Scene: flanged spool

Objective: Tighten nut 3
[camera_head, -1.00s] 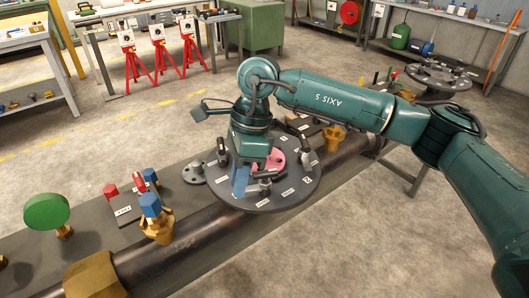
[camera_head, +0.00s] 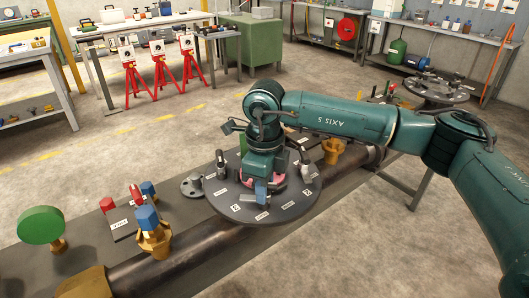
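The round dark grey flange (camera_head: 228,201) lies flat over the pipe in the middle of the view, with small white labels and dark upright studs or fittings around its rim. My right gripper (camera_head: 264,191) points down over the middle of the flange. A blue part at its tip is close to the labelled front area. A pink part (camera_head: 279,181) shows beneath the gripper. Which fitting is nut 3 cannot be read. The fingers are mostly hidden, so their opening is unclear. My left gripper is out of view.
Left of the flange stand a brass valve with a blue cap (camera_head: 152,233), a small labelled plate with red knobs (camera_head: 121,229) and a green handwheel (camera_head: 41,225). A dark pipe (camera_head: 185,257) runs beneath. Another round flange (camera_head: 436,87) stands at the back right.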

